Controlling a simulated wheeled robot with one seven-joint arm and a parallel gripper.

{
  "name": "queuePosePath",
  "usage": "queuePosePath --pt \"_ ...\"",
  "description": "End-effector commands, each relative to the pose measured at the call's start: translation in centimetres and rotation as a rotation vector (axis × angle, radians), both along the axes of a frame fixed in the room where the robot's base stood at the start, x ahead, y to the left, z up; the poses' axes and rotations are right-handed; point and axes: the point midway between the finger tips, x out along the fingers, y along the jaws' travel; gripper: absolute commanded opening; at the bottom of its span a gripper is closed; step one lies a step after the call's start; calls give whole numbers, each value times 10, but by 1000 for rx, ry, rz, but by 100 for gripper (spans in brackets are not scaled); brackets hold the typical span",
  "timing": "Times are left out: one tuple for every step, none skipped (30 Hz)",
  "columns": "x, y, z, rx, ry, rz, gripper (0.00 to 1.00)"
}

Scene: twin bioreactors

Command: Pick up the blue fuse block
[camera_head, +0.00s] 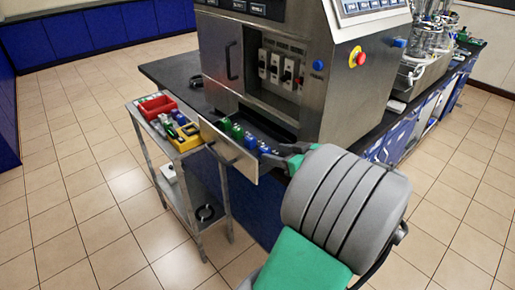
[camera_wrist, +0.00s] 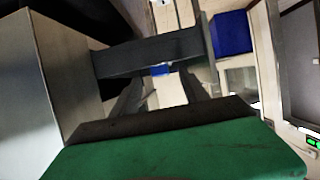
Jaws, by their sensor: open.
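A green block (camera_head: 237,131) is at the left. Blue blocks (camera_head: 250,141) stand to its right, towards my gripper (camera_head: 283,157). Which of them is the blue fuse block I cannot tell. My gripper is at the right end of the drawer, close to the blocks, and its tips are partly hidden. In the wrist view my dark fingers (camera_wrist: 160,90) are apart, with a small blue patch (camera_wrist: 160,69) showing beyond them. I see nothing held.
A steel cart (camera_head: 185,160) stands left of the drawer, with a red bin (camera_head: 157,106) and a yellow holder (camera_head: 186,137) on top. The steel machine (camera_head: 260,70) rises behind the drawer on a dark bench. Tiled floor at the left is clear.

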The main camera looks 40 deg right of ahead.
Motion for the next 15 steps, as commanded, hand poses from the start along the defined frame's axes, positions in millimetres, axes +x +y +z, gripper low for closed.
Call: queuePosePath --pt "6 1 -2 2 1 5 53" --pt "11 2 -3 3 0 6 53" --pt "17 3 -5 3 0 7 53" --pt "21 4 -7 3 1 10 53" --pt "26 4 -7 2 0 10 53" --pt "32 5 -8 2 0 12 53" --pt "37 5 -9 2 1 13 53" --pt "43 6 -9 2 0 14 53" --pt "51 5 -11 3 1 15 53" --pt "56 6 -12 3 1 16 53" --pt "61 6 -15 3 1 15 53" --pt "67 5 -18 3 2 14 53" --pt "70 5 -20 4 1 13 53" --pt "72 5 -21 3 0 13 53" --pt "74 5 -22 2 1 12 53"
